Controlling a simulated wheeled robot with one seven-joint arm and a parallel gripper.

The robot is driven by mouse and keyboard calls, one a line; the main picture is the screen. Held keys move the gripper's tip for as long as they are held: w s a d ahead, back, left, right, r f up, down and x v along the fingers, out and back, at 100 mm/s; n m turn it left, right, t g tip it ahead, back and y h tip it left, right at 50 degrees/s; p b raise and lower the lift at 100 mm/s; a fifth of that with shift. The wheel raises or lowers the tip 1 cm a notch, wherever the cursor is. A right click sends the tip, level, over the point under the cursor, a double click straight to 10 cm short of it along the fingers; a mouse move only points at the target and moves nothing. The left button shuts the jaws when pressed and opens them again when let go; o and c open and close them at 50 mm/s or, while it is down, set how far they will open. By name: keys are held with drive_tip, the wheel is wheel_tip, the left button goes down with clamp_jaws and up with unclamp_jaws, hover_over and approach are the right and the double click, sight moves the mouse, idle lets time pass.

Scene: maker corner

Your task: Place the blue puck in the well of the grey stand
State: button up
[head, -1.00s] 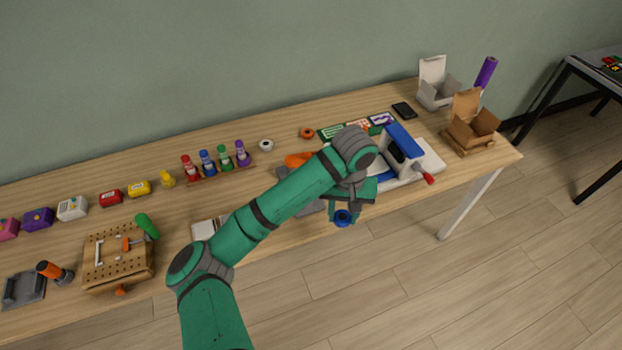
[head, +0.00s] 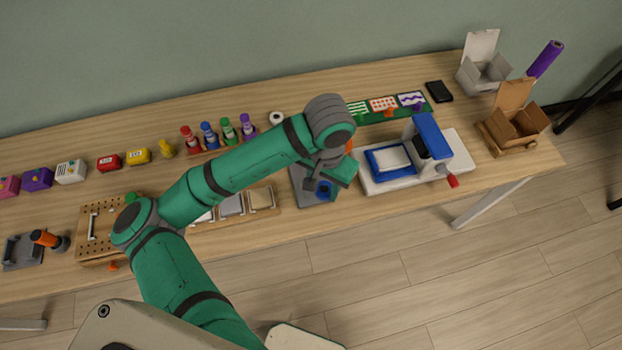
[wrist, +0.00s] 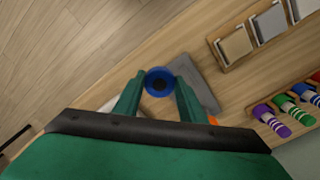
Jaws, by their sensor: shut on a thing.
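The blue puck (wrist: 159,82) is round with a dark centre. My gripper (wrist: 158,84) is shut on it, one green finger on each side. In the head view the puck (head: 324,188) hangs below my wrist at the table's front part. The grey stand (wrist: 203,82) is a flat grey piece on the table, partly behind the puck and the right finger in the wrist view. In the head view the stand (head: 302,184) is partly covered by my gripper. The well is not visible, and I cannot tell the puck's height above the stand.
A white and blue press (head: 425,160) with a red knob stands close to the right of my gripper. A wooden tray of square tiles (head: 232,204) lies to the left. Several coloured bottles (head: 208,136) stand behind my arm. The table's front edge is near.

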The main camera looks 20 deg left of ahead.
drive_tip(key=w+a+f, duration=0.1)
drive_tip(key=f, duration=0.1)
drive_tip(key=w+a+f, duration=0.4)
drive_tip(key=shift+f, duration=0.35)
wheel_tip(320, 180, down, 3)
drive_tip(key=shift+w+f, duration=0.1)
drive_tip(key=shift+f, duration=0.1)
drive_tip(key=shift+f, duration=0.3)
